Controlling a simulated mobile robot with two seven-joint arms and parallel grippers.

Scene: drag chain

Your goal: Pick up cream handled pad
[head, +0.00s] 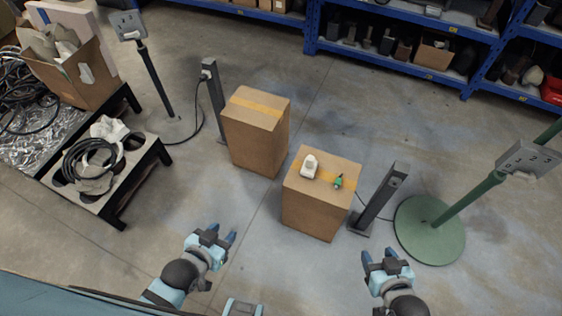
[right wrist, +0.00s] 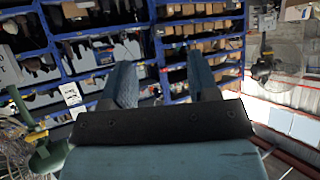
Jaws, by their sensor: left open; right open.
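A small cream pad (head: 309,166) with what looks like a raised handle lies on top of the right cardboard box (head: 310,212). A small green item (head: 338,181) lies to its right on the same box top. My left gripper (head: 224,233) is open and empty, in front of the boxes and to the left of the pad. My right gripper (head: 383,255) is open and empty, in front of the right box and to its right. In the right wrist view my right gripper's fingers (right wrist: 168,82) are apart with nothing between them. The pad is not in that view.
A second cardboard box (head: 255,140) stands behind left. A dark post (head: 380,200) and a green round-based stand (head: 430,230) are right of the boxes. A black rack (head: 140,165) with cables is at left. Blue shelving (head: 390,62) lines the back. Floor in front is clear.

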